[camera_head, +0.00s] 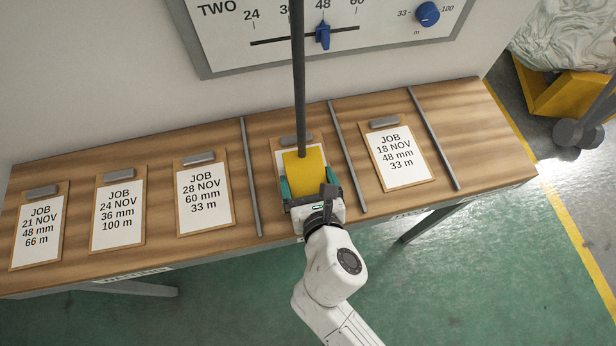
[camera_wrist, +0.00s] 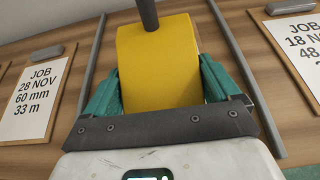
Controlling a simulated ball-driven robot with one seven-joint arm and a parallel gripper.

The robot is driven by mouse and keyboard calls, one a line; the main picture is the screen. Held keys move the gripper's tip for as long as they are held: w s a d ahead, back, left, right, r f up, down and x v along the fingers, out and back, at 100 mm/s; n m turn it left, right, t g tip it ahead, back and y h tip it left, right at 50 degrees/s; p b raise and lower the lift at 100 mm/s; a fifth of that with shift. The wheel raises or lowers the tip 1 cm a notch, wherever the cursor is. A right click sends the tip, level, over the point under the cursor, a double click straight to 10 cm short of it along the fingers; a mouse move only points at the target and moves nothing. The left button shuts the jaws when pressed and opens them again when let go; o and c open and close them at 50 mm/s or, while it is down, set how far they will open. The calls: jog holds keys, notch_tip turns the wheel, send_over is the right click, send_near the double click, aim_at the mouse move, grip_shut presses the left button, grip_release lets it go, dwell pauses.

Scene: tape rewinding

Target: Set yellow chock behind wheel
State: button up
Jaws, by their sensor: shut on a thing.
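The yellow chock (camera_head: 305,170) is a smooth yellow block between my gripper's teal fingers, over the workbench. A dark rod rises from its top edge; it looks joined to the chock. The chock also fills the middle of the wrist view (camera_wrist: 158,65). My gripper (camera_head: 311,182) is shut on its sides, in front of a job board that it partly hides. Whether the chock touches the bench cannot be told. A grey caster wheel (camera_head: 568,133) stands on the floor at the far right, beside a yellow cart (camera_head: 558,92).
The wooden bench (camera_head: 470,130) carries several job clipboards, including 18 NOV (camera_head: 397,157) and 28 NOV (camera_head: 204,199), with thin grey divider bars between some. A wall panel (camera_head: 400,50) with blue controls is behind. Green floor lies in front; a yellow floor line runs right.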

jog(key=shift+r, duration=0.15)
jog(key=o, duration=1.8)
jog(key=shift+f, duration=0.25)
jog(key=shift+r, duration=0.1)
jog(key=v, duration=1.2)
jog(key=shift+b, duration=0.3)
jog(key=shift+r, duration=0.1)
